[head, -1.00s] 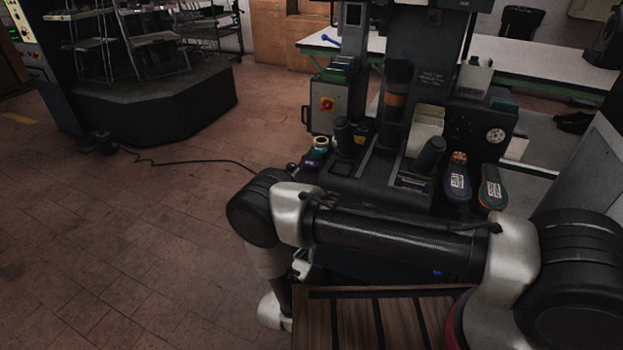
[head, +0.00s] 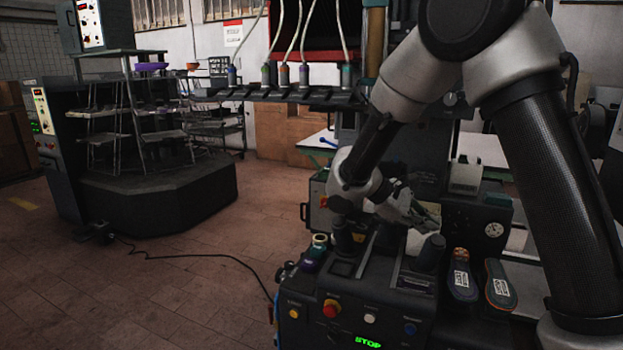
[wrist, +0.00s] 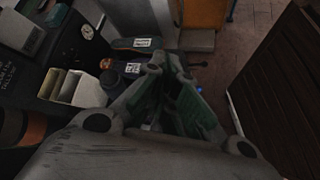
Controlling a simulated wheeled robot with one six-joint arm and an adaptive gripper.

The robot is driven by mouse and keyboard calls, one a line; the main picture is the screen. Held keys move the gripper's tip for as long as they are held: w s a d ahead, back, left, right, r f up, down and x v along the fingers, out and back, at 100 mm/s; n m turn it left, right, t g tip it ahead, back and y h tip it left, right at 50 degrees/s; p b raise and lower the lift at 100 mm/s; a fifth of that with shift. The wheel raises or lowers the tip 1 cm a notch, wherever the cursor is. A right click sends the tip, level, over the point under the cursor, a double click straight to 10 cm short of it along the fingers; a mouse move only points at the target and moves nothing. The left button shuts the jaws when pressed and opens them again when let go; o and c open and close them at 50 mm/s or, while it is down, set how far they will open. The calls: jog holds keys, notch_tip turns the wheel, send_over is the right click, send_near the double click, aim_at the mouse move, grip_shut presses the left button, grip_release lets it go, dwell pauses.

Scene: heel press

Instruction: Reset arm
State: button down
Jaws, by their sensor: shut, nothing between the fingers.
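My arm is raised and folded in front of the heel press (head: 400,290) in the head view. My gripper (head: 428,222) is at its end, over the press's front part, close to the white cards or boxes there. In the wrist view my gripper (wrist: 185,100) shows greenish finger pads close together, with nothing seen between them. Two insoles or shoe parts with white labels, one dark blue (head: 462,278) and one grey with an orange edge (head: 498,285), lie on the press's right side.
The press front has several buttons and a green STOP display (head: 367,342). A dark rack machine (head: 150,200) stands on the left, with a cable on the floor. A row of hanging tools (head: 285,78) is above.

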jog(key=s+d+r+m+t+y, duration=0.1)
jog(key=s+d+r+m+y, duration=0.2)
jog(key=s, duration=0.5)
jog(key=s+d+r+m+t+y, duration=0.1)
jog(key=s+d+r+m+y, duration=0.2)
jog(key=s, duration=0.5)
jog(key=s+d+r+m+t+y, duration=0.2)
jog(key=s+d+r+m+y, duration=0.1)
jog(key=s, duration=0.6)
notch_tip(320, 180, up, 2)
jog(key=shift+r+m+y, duration=0.2)
jog(key=shift+m+y, duration=0.6)
jog(key=shift+m, duration=0.2)
